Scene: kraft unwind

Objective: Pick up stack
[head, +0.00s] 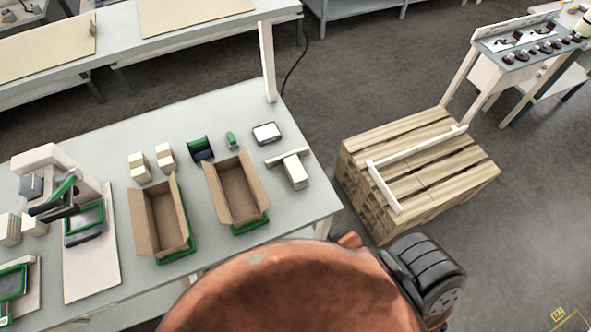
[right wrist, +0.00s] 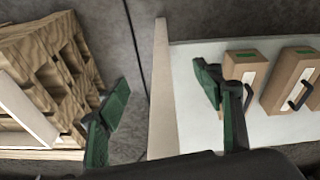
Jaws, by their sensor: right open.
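Pale stacks of flat pieces stand on the grey table (head: 110,150) in the head view. Two small stacks (head: 139,168) (head: 165,159) stand behind the open boxes, and a single pale stack (head: 296,172) lies near the right edge beside a pale strip. More pale blocks (head: 8,230) stand at the far left. I cannot tell which stack is meant. My right gripper (right wrist: 163,106) shows in the right wrist view with its green fingers wide apart and nothing between them. Floor and a pale edge show behind it. My left gripper is in neither view.
Two open cardboard boxes (head: 161,218) (head: 233,190) stand on the table. A white machine (head: 62,160) is at left. A wooden pallet stack (head: 420,165) stands right of the table, with floor between. In the wrist view, brown boxes with dark handles (right wrist: 242,70) are right of the gripper.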

